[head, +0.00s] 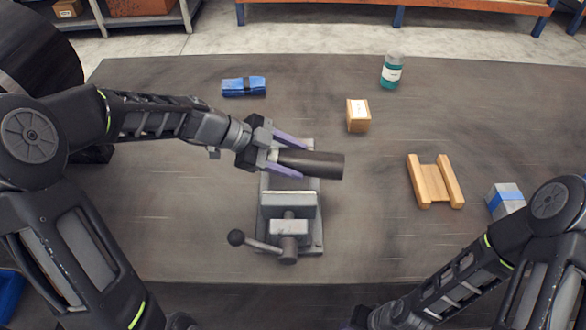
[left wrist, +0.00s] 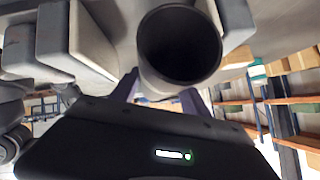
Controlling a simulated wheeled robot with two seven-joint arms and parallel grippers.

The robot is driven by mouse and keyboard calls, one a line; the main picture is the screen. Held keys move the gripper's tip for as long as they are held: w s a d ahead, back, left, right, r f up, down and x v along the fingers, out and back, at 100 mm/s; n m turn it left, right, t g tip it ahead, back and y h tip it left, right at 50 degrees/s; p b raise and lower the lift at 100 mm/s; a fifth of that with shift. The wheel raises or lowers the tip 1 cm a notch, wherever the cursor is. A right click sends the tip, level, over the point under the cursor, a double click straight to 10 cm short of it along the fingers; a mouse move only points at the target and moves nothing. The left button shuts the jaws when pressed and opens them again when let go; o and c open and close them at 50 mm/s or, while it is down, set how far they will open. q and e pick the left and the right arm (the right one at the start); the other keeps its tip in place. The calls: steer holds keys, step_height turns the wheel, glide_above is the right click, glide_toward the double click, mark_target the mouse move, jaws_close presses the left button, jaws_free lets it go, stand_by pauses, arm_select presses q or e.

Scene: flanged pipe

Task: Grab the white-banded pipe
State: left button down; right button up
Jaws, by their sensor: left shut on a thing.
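A dark grey pipe (head: 322,164) lies roughly level between the purple fingers of my left gripper (head: 292,158), its free end pointing right. The left gripper is shut on it. In the left wrist view the pipe's round hollow end (left wrist: 179,45) faces the camera. In the head view the pipe is over the back part of a grey vise (head: 290,205); I cannot tell whether they touch. My right arm reaches in at the lower right; its fingers are not clearly seen.
The vise handle with a black knob (head: 236,238) sticks out to the left. A wooden cradle (head: 435,183) and a grey box with a blue band (head: 505,198) are at the right. A wooden block (head: 358,117), a teal bottle (head: 391,72) and a blue bundle (head: 244,86) stand farther back.

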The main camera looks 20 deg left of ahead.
mark_target(293, 154)
arm_select(q)
step_height(293, 154, up, 14)
steer(key=b, duration=0.2)
stand_by(0.7)
